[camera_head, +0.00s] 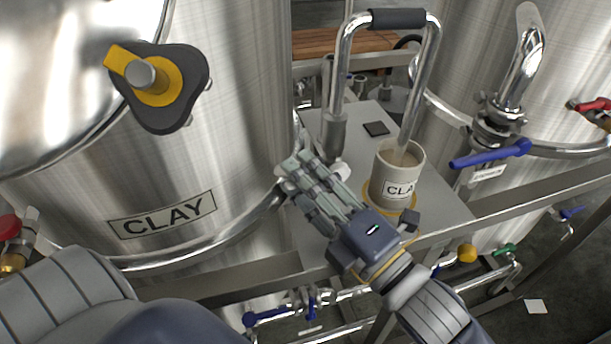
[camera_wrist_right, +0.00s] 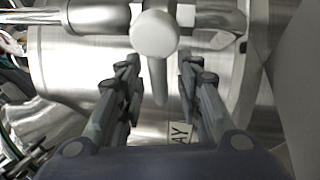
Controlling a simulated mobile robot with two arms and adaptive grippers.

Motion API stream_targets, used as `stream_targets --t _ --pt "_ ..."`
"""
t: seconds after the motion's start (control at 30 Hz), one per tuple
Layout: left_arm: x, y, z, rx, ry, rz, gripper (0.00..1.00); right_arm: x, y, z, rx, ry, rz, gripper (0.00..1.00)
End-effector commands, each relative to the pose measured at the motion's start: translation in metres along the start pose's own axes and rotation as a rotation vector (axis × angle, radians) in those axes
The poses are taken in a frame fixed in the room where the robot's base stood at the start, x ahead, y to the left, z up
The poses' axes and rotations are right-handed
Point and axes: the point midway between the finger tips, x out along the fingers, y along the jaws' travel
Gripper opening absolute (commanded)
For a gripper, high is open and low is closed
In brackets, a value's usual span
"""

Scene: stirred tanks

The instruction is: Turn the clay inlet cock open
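The steel tank labelled CLAY (camera_head: 235,150) fills the left of the head view. My right gripper (camera_head: 297,172) reaches past a steel rail beside this tank, at the foot of a bent steel pipe (camera_head: 338,95). A pale fitting (camera_head: 339,171) shows just beyond its fingers; they partly hide it. In the right wrist view, a round white knob (camera_wrist_right: 154,34) with a rod-like part below it lies in line with the gap between the fingers. The right gripper (camera_wrist_right: 158,75) is open, one finger on each side of that gap. I cannot tell whether it touches anything. My left gripper is out of view.
A mug with a CLAY label (camera_head: 388,187) stands on a steel shelf (camera_head: 445,190) under the bent pipe's end. A steel rail (camera_head: 500,200) crosses in front. A blue-handled valve (camera_head: 490,153) sits at right; pipes run below. A yellow-and-black knob (camera_head: 160,85) is on the tank.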

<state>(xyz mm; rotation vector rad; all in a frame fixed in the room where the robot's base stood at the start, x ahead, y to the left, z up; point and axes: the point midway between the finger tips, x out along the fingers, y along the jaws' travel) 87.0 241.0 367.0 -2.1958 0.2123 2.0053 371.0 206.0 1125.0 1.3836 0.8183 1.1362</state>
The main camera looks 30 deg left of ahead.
Motion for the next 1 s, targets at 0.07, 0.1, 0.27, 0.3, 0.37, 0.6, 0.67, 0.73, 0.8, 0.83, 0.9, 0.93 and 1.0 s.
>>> stream_targets --t 0.07,0.1,0.27,0.3,0.37,0.6,0.67,0.73,0.8,0.83,0.9,0.93,1.0 --pt "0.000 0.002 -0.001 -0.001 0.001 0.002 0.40 0.000 0.000 0.000 0.000 0.000 0.000 0.33" --pt "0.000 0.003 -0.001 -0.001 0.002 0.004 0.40 0.000 0.000 0.000 0.000 0.000 0.000 0.33" --pt "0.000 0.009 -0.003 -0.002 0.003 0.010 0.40 0.000 0.000 0.000 0.000 0.000 0.000 0.01" --pt "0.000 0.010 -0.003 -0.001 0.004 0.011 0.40 0.000 0.000 0.000 0.000 0.000 0.000 0.00" --pt "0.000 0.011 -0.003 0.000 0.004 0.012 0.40 0.000 0.000 0.000 0.000 0.000 0.000 0.00" --pt "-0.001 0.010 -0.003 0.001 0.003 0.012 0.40 -0.001 0.000 0.000 -0.013 0.003 -0.005 0.00" --pt "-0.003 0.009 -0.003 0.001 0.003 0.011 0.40 -0.001 0.000 0.000 -0.028 0.007 -0.011 0.00" --pt "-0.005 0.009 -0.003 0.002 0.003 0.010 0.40 -0.001 -0.001 0.000 -0.051 0.013 -0.021 0.00" --pt "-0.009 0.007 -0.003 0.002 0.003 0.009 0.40 -0.001 -0.002 0.000 -0.085 0.019 -0.035 0.00" --pt "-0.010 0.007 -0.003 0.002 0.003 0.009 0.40 -0.001 -0.003 0.000 -0.101 0.024 -0.042 0.00" --pt "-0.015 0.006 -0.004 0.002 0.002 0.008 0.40 -0.002 -0.004 0.001 -0.145 0.033 -0.059 0.00" --pt "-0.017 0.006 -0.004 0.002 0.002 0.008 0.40 -0.002 -0.005 0.001 -0.164 0.038 -0.068 0.00" --pt "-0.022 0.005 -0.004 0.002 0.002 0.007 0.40 -0.003 -0.008 0.001 -0.213 0.048 -0.088 0.00"
